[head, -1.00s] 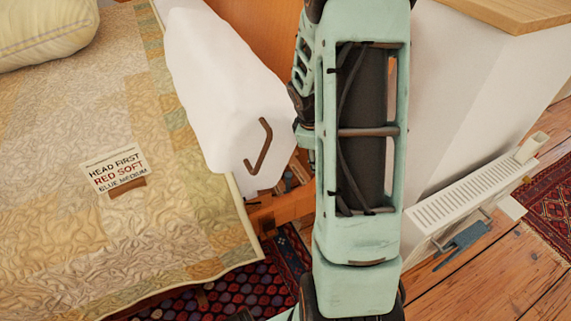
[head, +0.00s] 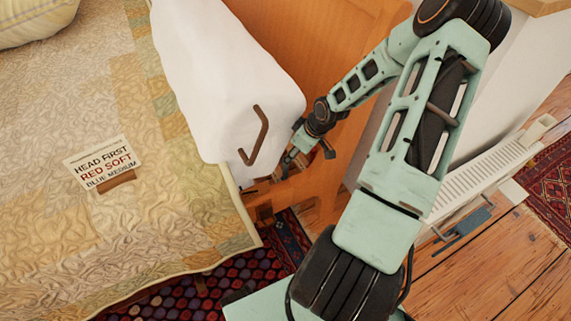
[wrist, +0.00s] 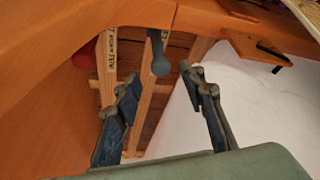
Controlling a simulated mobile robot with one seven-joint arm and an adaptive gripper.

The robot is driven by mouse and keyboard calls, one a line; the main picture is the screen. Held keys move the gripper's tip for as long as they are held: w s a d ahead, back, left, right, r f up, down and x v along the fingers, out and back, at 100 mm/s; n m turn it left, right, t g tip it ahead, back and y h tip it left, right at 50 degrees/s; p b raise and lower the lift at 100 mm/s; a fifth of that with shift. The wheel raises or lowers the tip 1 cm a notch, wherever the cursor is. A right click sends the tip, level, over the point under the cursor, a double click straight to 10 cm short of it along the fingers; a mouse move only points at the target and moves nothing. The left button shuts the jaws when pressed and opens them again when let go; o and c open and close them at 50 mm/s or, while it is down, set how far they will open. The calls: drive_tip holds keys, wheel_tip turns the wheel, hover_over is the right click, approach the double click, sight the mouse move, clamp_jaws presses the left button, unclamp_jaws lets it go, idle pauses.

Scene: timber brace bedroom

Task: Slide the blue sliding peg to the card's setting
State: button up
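A white card (head: 103,163) stands on the bed and reads HEAD FIRST, RED SOFT, BLUE MEDIUM. In the head view my gripper (head: 290,163) is low beside the wooden bed end, right of the white padded block. In the wrist view my gripper (wrist: 162,88) is open, with empty space between its fingers. A blue-grey peg with a rounded end (wrist: 160,66), apparently the blue sliding peg, hangs from the timber just beyond the fingertips, between them and not visibly touched. Small lettering marks the pale timber (wrist: 111,52) left of it, too small to read surely.
An orange wooden panel (head: 325,62) stands close behind my arm. The white block (head: 215,80) with a brown handle (head: 256,137) is close to my gripper. A red rounded thing (wrist: 82,52) shows at left in the wrist view. A white radiator (head: 480,180) stands at right.

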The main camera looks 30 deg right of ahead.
sight(285, 171)
drive_tip(key=b+x, duration=0.2)
drive_tip(key=x, duration=0.6)
drive_tip(key=shift+f+b, duration=0.1)
drive_tip(key=shift+b, duration=0.3)
clamp_jaws()
drive_tip(key=shift+w, duration=0.1)
